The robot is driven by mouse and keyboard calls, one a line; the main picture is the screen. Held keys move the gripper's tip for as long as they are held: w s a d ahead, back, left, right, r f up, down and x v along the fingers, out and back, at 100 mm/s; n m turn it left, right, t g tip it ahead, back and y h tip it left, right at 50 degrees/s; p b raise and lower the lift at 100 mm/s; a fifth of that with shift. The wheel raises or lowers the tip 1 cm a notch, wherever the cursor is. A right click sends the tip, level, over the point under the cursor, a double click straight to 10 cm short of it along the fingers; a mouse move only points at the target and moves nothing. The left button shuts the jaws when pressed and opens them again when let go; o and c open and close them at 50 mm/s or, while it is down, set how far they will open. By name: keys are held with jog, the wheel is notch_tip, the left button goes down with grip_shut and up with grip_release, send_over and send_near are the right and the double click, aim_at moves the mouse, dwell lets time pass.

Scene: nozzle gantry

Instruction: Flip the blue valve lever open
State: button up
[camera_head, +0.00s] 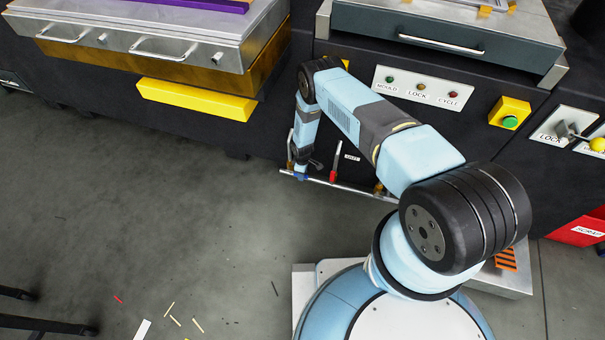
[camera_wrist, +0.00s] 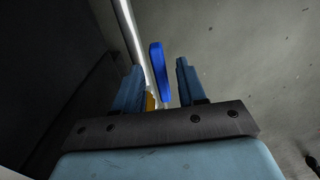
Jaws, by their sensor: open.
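The blue valve lever (camera_wrist: 160,72) shows in the wrist view as an upright blue handle in front of a shiny pipe (camera_wrist: 132,35). My gripper (camera_wrist: 160,65) is open, with one finger on each side of the lever in the picture. Gaps show on both sides, so neither finger appears to touch it. I cannot tell how deep the lever sits between the fingers. In the head view, my gripper is small at the left end of the low pipe (camera_head: 350,188), and only a bit of blue (camera_head: 300,177) shows there, partly hidden.
A red lever (camera_head: 334,163) stands on the same pipe, just right of my gripper. The dark machine front (camera_head: 230,130) lies behind it, with a yellow block (camera_head: 195,99) jutting out up left. Open grey floor (camera_head: 150,220) lies to the left, with small scraps.

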jog(key=shift+f, duration=0.15)
grip_shut()
dwell(0.4)
